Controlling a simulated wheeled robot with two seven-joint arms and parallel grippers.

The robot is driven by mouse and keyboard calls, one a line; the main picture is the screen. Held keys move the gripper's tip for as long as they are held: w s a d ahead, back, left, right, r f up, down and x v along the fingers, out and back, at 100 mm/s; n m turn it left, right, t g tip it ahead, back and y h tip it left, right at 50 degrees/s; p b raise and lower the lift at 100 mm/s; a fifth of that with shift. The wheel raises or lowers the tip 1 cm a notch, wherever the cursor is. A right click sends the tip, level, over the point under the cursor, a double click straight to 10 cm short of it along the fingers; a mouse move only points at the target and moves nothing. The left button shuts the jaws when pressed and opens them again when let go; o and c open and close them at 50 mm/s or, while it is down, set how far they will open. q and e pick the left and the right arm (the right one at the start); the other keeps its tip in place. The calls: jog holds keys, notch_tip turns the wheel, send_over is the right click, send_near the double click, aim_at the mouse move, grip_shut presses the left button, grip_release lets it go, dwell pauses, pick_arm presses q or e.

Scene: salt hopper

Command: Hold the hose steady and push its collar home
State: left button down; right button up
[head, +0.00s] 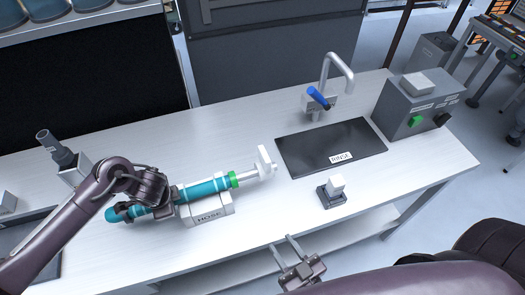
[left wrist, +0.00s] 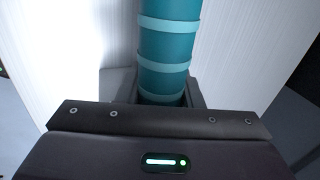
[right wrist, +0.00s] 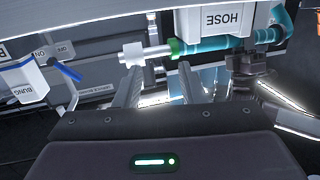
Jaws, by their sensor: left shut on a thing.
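The teal hose (head: 205,188) rests in a white cradle marked HOSE (head: 210,213), its right end tilted up slightly. That end has a green ring (head: 233,180), a bare pale rod (head: 248,176) and a white collar-like piece (head: 266,164) at the tip, apart from the ring. My right gripper (head: 284,251) is open and empty at the table's front edge. In the right wrist view the white piece (right wrist: 133,53) lies beyond its fingers.
A grey box (head: 405,110) with a green button stands at right. The white tabletop (head: 225,125) behind the hose is clear.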

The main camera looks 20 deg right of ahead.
aim_at(262, 153)
jog(key=w+d+r+m+t+h, duration=0.1)
jog(key=w+d+r+m+h, duration=0.15)
jog(key=w+r, duration=0.9)
jog(key=shift+n, duration=0.45)
jog(key=w, duration=0.8)
jog(key=w+f, duration=0.1)
jog(key=w, duration=0.3)
jog(key=shift+a, duration=0.3)
grip_shut()
